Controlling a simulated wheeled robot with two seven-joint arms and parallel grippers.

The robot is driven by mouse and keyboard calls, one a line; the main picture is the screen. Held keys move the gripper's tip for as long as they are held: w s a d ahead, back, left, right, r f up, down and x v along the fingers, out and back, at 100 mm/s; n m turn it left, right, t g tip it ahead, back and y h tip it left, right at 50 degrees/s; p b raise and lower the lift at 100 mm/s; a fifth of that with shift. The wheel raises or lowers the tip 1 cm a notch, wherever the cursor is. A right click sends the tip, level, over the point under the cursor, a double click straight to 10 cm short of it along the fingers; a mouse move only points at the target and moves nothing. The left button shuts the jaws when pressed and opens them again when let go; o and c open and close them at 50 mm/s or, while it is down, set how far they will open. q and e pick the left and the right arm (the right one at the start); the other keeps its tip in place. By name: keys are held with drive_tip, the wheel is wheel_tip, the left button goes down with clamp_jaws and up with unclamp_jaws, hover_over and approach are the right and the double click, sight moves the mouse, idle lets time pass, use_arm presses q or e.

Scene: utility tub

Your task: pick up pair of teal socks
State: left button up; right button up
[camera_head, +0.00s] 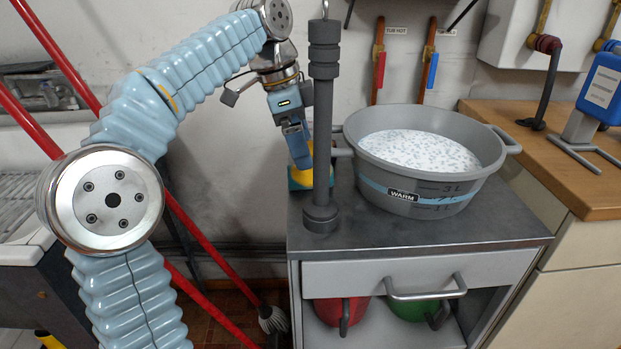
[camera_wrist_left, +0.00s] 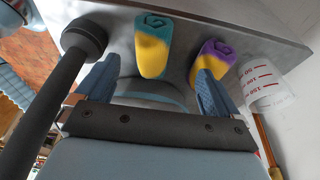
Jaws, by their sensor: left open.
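The pair of teal socks (camera_wrist_left: 153,45) shows in the left wrist view as a rounded bundle, teal with a spiral at one end and yellow along the side. In the head view a bit of teal and yellow (camera_head: 299,179) shows on the grey counter, partly hidden behind a dark post. My left gripper (camera_head: 301,158) points down over it at the counter's left side. In the wrist view the open fingers of the left gripper (camera_wrist_left: 155,82) stand either side of the teal bundle's line, with nothing held. Whether they touch it cannot be told. My right gripper is not in view.
The dark post (camera_head: 322,130) stands close beside my left gripper. A purple and yellow bundle (camera_wrist_left: 212,58) lies by the right finger, near a clear measuring cup (camera_wrist_left: 268,85). A grey tub (camera_head: 420,160) fills the counter's right. The counter's front (camera_head: 400,232) is clear.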

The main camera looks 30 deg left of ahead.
sight(310, 174)
use_arm(q)
drive_tip(key=x, duration=0.3)
drive_tip(key=b+x, duration=0.1)
drive_tip(key=x, duration=0.1)
drive_tip(key=shift+s+d, duration=0.1)
drive_tip(key=shift+s, duration=0.2)
drive_tip(key=c, duration=1.1)
